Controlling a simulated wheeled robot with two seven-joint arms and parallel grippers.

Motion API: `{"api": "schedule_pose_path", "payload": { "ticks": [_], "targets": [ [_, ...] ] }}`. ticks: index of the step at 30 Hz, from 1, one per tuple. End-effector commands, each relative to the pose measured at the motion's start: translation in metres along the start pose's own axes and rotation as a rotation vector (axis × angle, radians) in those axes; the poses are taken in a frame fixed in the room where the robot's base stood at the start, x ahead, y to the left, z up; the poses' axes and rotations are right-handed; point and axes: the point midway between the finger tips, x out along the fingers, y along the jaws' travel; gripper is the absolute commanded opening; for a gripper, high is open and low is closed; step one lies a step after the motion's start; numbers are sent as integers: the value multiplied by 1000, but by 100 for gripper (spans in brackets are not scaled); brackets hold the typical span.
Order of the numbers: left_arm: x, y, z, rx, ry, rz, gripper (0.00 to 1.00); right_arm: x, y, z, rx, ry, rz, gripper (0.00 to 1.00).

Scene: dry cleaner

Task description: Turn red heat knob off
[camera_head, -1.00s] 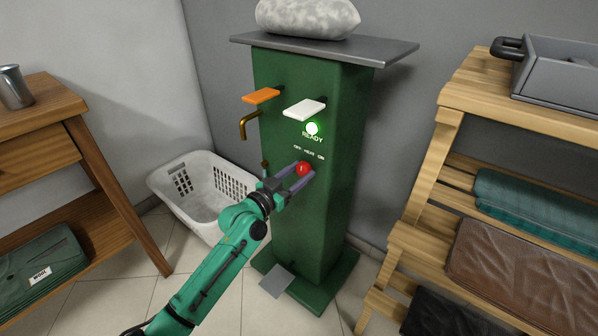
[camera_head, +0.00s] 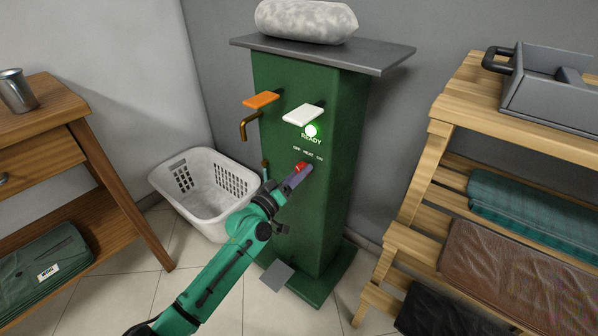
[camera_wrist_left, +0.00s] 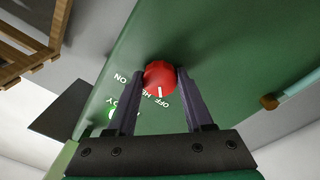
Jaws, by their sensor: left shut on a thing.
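The red heat knob (camera_head: 300,167) is on the front of the green press column (camera_head: 300,215), under the OFF, HEAT and ON labels. My left gripper (camera_head: 298,174) is shut on the knob, and its fingers partly cover it in the head view. In the left wrist view the red knob (camera_wrist_left: 160,76) sits between the two fingers, and its white pointer line points toward the OFF label (camera_wrist_left: 163,104). HEAT is partly hidden by a finger. The READY lamp (camera_head: 311,131) glows green-white. My right gripper is not in view.
An orange lever (camera_head: 261,99) and a white lever (camera_head: 304,113) stick out above the knob. A white laundry basket (camera_head: 205,192) stands left of the column. A wooden table (camera_head: 112,180) is at left and a wooden shelf (camera_head: 405,240) at right.

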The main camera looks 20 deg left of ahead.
Motion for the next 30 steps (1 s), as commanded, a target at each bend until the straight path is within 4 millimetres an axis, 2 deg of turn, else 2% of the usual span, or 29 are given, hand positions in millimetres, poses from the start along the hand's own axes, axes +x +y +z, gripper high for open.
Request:
{"api": "schedule_pose_path", "payload": {
  "ticks": [7, 21, 22, 23, 24, 30],
  "targets": [
    [0, 0, 1, -70, 3, -5, 0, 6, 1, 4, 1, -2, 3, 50],
    [0, 0, 1, -82, 3, -5, 0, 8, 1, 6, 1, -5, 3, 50],
    [0, 0, 1, -82, 3, -5, 63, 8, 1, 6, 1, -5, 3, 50],
    [0, 0, 1, -82, 3, -5, 75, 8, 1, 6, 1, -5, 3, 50],
    [0, 0, 1, -82, 3, -5, 82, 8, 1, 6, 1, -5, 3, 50],
    [0, 0, 0, -80, 4, -5, 82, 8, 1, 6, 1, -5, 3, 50]
  ]
}}
